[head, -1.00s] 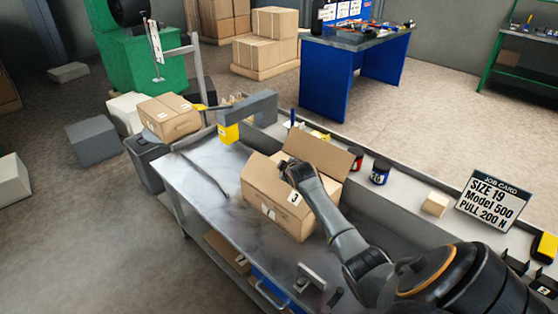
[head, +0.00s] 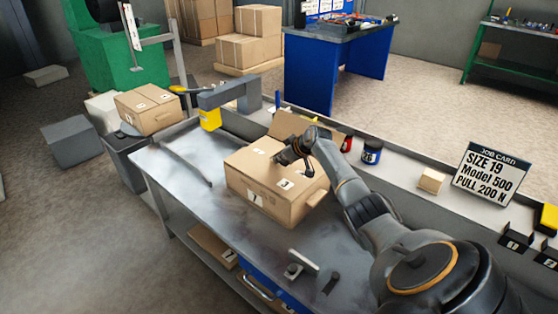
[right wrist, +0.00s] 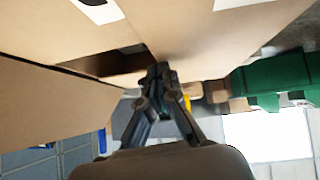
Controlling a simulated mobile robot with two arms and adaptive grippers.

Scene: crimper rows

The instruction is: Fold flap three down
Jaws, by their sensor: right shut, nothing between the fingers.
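The cardboard box (head: 290,207) stands on the metal workbench. Flap three (head: 287,188), with a "3" label, lies roughly flat across the box top on the near right side. A back flap (head: 283,124) stands up and leans outward behind the gripper. My right gripper (head: 279,158) is shut and empty, low over the box top beside flap three; whether it touches is hard to tell. In the right wrist view, the shut fingers (right wrist: 158,75) are close to cardboard panels (right wrist: 60,30) with a dark gap between them. My left gripper is not in view.
A grey press-like tool with a yellow head (head: 210,118) stands behind the box on the left. Red and blue jars (head: 371,151) and a job card (head: 491,173) are on the back ledge. The bench (head: 190,185) is clear left of the box.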

